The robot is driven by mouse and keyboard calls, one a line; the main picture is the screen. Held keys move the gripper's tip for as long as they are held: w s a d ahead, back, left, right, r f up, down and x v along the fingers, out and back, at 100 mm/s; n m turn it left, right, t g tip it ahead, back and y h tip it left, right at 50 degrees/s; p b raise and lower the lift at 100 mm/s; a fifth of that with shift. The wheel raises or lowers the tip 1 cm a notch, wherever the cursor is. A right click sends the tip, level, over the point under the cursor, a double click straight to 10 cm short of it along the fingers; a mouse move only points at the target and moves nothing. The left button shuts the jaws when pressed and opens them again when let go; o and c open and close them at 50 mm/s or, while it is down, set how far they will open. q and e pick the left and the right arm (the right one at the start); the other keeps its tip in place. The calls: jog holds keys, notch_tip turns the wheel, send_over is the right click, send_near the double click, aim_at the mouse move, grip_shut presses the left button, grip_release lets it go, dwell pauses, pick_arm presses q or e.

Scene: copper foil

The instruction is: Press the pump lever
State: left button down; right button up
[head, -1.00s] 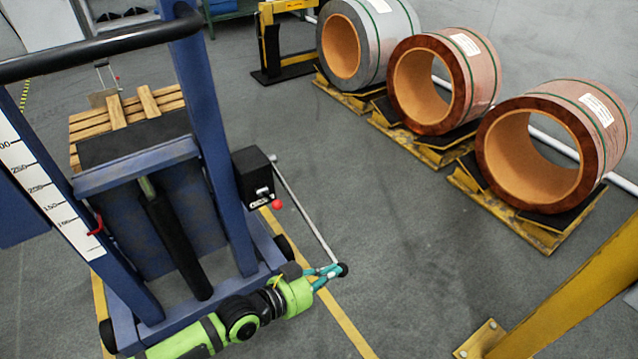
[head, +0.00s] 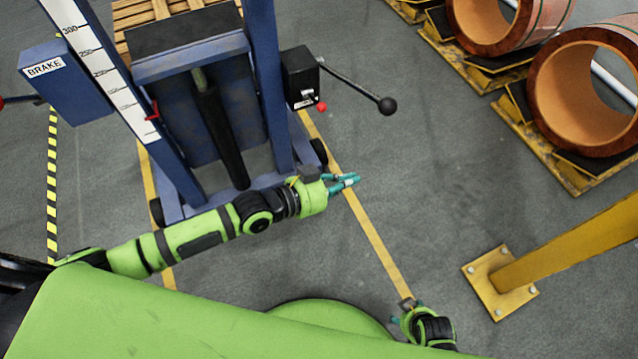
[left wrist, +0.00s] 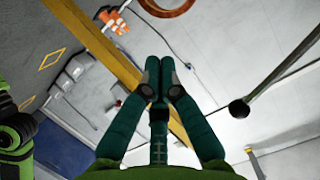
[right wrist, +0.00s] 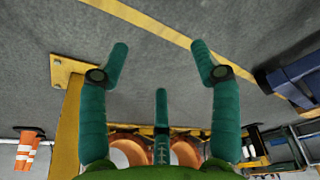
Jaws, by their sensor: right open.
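The pump lever (head: 352,87) is a thin grey rod with a black ball knob (head: 387,105). It sticks out to the right from a black box (head: 300,75) on the blue lift frame. My left gripper (head: 352,181) is below the knob in the picture, apart from it, with its teal fingers together and nothing between them. In the left wrist view the knob (left wrist: 238,109) and rod show to the right of the closed fingers (left wrist: 160,72). My right gripper (head: 406,309) is low in the head view; its fingers are spread and empty in the right wrist view (right wrist: 160,65).
The blue lift frame (head: 264,80) stands before a wooden pallet (head: 150,12). Copper coils (head: 550,95) rest on yellow stands at right. A yellow post with a base plate (head: 482,290) stands lower right. Grey floor with a yellow line (head: 375,240) is clear between.

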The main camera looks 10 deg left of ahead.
pick_arm(q)
jog(key=v, duration=0.6)
jog(key=shift+a+p, duration=0.25)
jog(key=shift+p, duration=0.1)
pick_arm(e)
jog(key=shift+w+d+f, duration=0.1)
jog(key=shift+w+f, duration=0.2)
jog(key=shift+f, duration=0.05)
pick_arm(q)
jog(key=shift+r, duration=0.2)
dwell(0.8)
